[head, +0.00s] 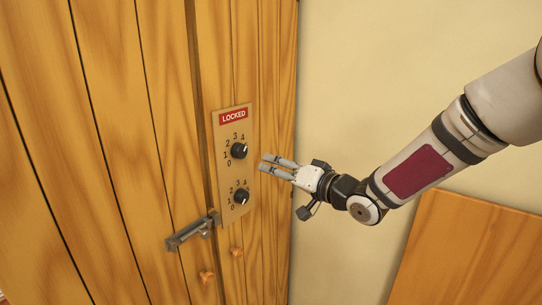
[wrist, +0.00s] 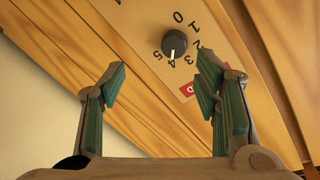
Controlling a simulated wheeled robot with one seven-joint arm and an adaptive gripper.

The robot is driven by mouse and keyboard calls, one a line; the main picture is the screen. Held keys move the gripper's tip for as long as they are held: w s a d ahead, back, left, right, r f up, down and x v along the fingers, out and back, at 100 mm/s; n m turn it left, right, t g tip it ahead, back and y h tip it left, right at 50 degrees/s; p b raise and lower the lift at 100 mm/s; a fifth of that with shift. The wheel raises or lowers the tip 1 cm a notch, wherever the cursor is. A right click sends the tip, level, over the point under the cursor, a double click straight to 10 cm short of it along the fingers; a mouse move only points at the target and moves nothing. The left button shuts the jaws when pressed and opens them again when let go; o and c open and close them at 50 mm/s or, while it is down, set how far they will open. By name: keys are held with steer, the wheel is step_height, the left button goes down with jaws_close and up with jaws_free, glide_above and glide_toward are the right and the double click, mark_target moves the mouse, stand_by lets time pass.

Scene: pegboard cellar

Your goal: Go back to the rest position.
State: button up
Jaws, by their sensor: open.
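My gripper (head: 263,162) is open and empty, just right of the control panel (head: 222,178) on the wooden door, apart from it in the head view. The panel has a red LOCKED sign (head: 233,116), an upper black dial (head: 239,151) and a lower black dial (head: 241,196), each with numbers around it. In the wrist view the open fingers (wrist: 160,68) stand apart with nothing between them. Beyond them is a black dial (wrist: 174,43), its white mark pointing about at 4, near part of the red sign (wrist: 190,90).
A flat wooden surface (head: 475,250) is at lower right. A bare cream wall (head: 390,70) lies behind my arm.

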steer(key=s+d+r+g+h, duration=0.2)
steer(key=s+d+r+h, duration=0.1)
steer(key=s+d+h, duration=1)
steer(key=s+d+g+y, duration=0.1)
steer(key=s+g, duration=0.4)
steer(key=s, duration=1.7)
steer(key=shift+d+f+y, duration=0.15)
steer(key=shift+d+y, duration=0.15)
steer(key=shift+d, duration=0.5)
